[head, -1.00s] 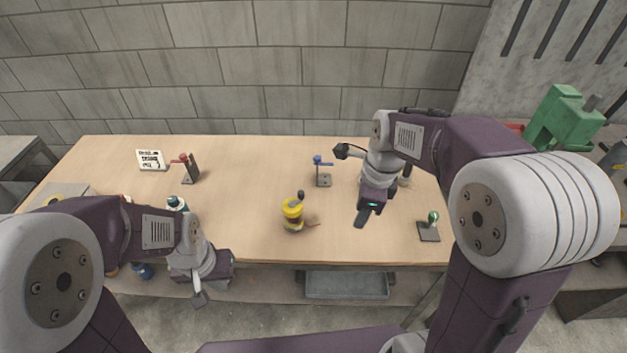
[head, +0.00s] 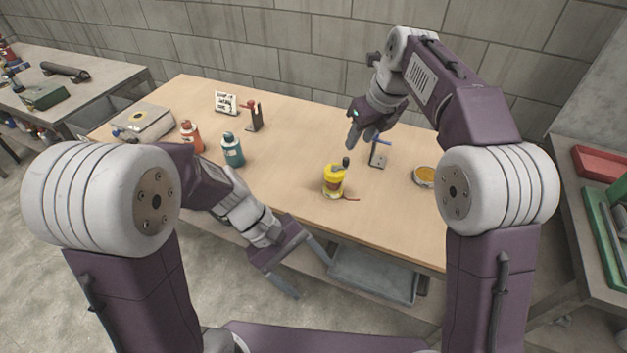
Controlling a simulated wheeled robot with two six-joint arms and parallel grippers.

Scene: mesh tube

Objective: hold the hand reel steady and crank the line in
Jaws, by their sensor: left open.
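The hand reel (head: 333,183) is a yellow spool with a dark knob on top, and it stands upright on the wooden table near its front edge. A short reddish line end lies to its right. My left gripper (head: 309,275) is open and empty, with its two fingers spread, in front of the table's front edge and below and left of the reel. My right gripper (head: 353,134) is above the table behind the reel, close to the blue-handled stand. Its fingers overlap in this view, so I cannot tell its opening. Neither gripper touches the reel.
On the table (head: 290,185) stand a blue-handled bracket (head: 377,157), an orange-topped tin (head: 424,175), a teal bottle (head: 232,150), an orange bottle (head: 191,137), a red-handled bracket (head: 254,117) and a sign (head: 226,102). A grey bin (head: 372,277) sits below the front edge.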

